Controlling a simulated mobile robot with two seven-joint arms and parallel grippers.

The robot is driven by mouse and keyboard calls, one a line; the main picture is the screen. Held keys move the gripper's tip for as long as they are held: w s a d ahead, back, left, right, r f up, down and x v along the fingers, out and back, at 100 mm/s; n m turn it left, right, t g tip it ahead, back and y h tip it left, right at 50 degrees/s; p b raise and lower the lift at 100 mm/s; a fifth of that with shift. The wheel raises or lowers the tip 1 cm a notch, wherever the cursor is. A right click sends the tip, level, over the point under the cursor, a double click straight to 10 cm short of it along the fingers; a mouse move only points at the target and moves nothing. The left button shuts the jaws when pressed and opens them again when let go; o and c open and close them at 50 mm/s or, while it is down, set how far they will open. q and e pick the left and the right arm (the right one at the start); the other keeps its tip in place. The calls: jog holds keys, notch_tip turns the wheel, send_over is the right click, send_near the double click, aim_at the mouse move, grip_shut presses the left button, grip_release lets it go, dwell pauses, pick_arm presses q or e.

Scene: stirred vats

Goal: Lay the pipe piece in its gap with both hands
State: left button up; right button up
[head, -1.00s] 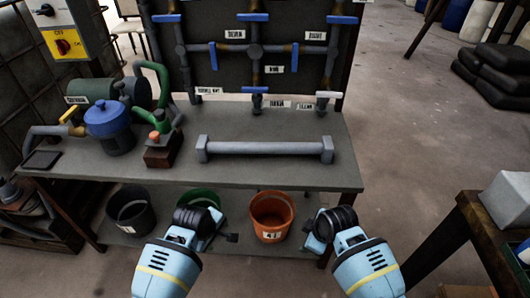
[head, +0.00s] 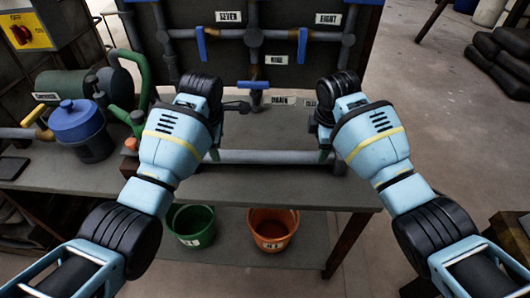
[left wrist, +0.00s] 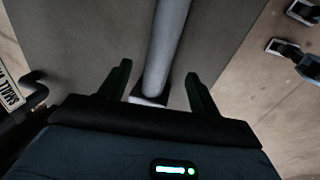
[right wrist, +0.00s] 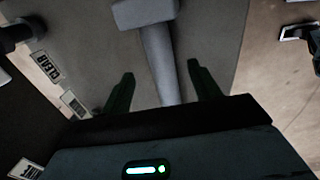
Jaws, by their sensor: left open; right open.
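The pipe piece (head: 268,157) is a straight grey bar lying level along the front of the bench; my grippers hide its ends in the head view. My left gripper (head: 216,148) is open above its left part. In the left wrist view the pipe (left wrist: 168,40) runs between the open fingers (left wrist: 158,75). My right gripper (head: 326,148) is open above its right part. In the right wrist view the pipe (right wrist: 158,60) passes between the fingers (right wrist: 161,75), with a blocky end collar (right wrist: 145,11) beyond them. I cannot make out the gap for certain.
The bench (head: 290,187) carries a blue-lidded pot (head: 80,125) and green hoses at left. Behind stands a pipe rack with blue valve handles (head: 253,84) and labels, close beyond my grippers. A green bucket (head: 190,224) and an orange bucket (head: 272,229) sit below.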

aim_at(317, 154)
pick_arm(q)
jog(key=shift+s+f, duration=0.1)
pick_arm(e)
jog(key=shift+s+f, duration=0.1)
pick_arm(q)
jog(key=shift+f, duration=0.25)
pick_arm(e)
jog(key=shift+f, duration=0.25)
pick_arm(q)
jog(key=shift+w+f, duration=0.25)
jog(key=shift+f, duration=0.9)
jog(key=shift+w+f, duration=0.3)
jog(key=shift+f, duration=0.9)
jog(key=shift+w+f, duration=0.25)
jog(key=shift+f, duration=0.9)
pick_arm(e)
jog(key=shift+w+f, duration=0.25)
jog(key=shift+f, duration=0.9)
jog(key=shift+w+f, duration=0.3)
jog(key=shift+f, duration=0.9)
jog(key=shift+w+f, duration=0.25)
jog(key=shift+f, duration=0.9)
pick_arm(q)
grip_shut()
pick_arm(e)
grip_shut()
